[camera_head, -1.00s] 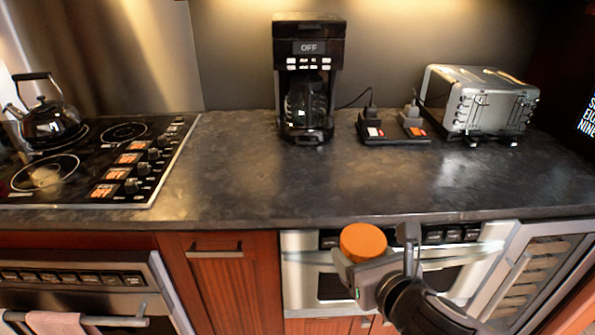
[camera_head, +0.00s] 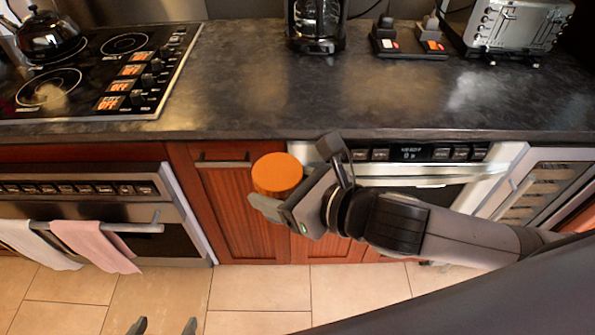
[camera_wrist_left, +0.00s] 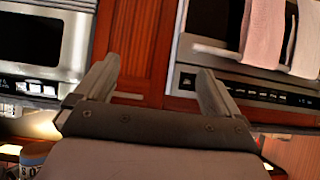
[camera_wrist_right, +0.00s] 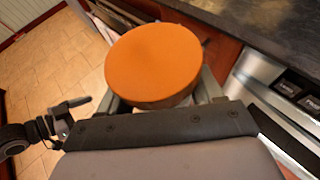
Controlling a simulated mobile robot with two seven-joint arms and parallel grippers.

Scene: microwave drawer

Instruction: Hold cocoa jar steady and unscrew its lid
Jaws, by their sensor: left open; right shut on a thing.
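The cocoa jar's round orange lid (camera_head: 277,172) faces up toward my head camera, in front of the cabinet fronts and below the counter edge. My right gripper (camera_head: 298,180) is shut on the jar and holds it in the air. In the right wrist view the lid (camera_wrist_right: 155,60) covers most of the jar, and its body is largely hidden between the fingers. My left gripper (camera_head: 164,327) shows only its fingertips at the bottom edge of the head view, apart from the jar. In the left wrist view its fingers (camera_wrist_left: 156,84) are spread with nothing between them.
The dark counter (camera_head: 230,80) runs behind the jar, with the stove (camera_head: 90,75) at left and the toaster (camera_head: 520,28) at right. Towels (camera_head: 95,245) hang on the oven handle. The tiled floor (camera_head: 250,290) is clear between the arms.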

